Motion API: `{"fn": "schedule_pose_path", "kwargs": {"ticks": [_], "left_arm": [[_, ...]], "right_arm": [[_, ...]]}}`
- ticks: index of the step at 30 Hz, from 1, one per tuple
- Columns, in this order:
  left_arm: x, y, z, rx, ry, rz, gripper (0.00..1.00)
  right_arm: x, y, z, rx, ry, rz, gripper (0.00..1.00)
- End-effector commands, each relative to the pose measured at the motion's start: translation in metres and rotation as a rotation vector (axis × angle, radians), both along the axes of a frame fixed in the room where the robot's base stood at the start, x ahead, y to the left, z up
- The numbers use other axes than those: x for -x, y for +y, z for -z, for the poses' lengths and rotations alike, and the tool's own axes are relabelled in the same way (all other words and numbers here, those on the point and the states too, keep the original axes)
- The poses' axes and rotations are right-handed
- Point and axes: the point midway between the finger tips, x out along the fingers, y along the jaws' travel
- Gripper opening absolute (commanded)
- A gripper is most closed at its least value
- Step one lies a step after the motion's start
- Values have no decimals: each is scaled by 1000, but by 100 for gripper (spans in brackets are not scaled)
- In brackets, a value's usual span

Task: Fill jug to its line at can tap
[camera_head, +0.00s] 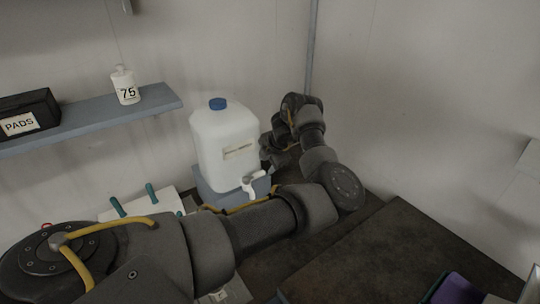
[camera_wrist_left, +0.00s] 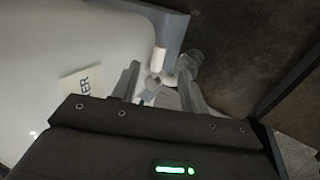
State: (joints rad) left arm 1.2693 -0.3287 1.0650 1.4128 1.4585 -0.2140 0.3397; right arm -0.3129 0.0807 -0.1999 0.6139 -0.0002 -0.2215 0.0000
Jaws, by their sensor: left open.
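The water can (camera_head: 225,145) is a white container with a blue cap, standing on a grey-blue stand (camera_head: 222,197). Its white tap (camera_head: 252,183) sticks out low on the front. My left arm reaches across the front and bends back, so the left gripper (camera_head: 272,158) is at the can's right side, near the tap. In the left wrist view the open left gripper (camera_wrist_left: 158,76) has its fingers on either side of the tap (camera_wrist_left: 157,58); contact cannot be told. A small clear object (camera_wrist_left: 188,64) shows beside the tap; I cannot tell whether it is the jug.
A wall shelf (camera_head: 150,104) holds a white bottle marked 75 (camera_head: 124,86) and a black PADS box (camera_head: 28,114). Teal handles (camera_head: 116,206) stand in a white holder left of the can. A dark brown surface (camera_head: 385,250) at right looks mostly clear, with a purple item (camera_head: 458,290) at its front.

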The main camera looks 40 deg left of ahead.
Motion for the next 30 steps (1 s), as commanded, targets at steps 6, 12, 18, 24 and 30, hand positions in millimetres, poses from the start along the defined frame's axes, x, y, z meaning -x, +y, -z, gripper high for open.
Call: {"fn": "schedule_pose_path", "kwargs": {"ticks": [6, 12, 18, 24, 30], "left_arm": [[-2, 19, 34, -2, 5, 0, 44], [-6, 28, 52, -1, 2, -2, 44], [-6, 31, 59, 1, 1, -4, 44], [-6, 31, 59, 1, -1, -4, 44], [-6, 31, 59, 1, -1, -4, 18]], "right_arm": [[-20, 2, -5, -3, -28, 0, 36], [-22, 3, -10, -5, -31, 1, 36], [-15, 3, -11, -5, -21, 1, 36], [-13, 3, -10, -4, -19, 1, 36], [-13, 3, -10, -4, -19, 1, 36]]}}
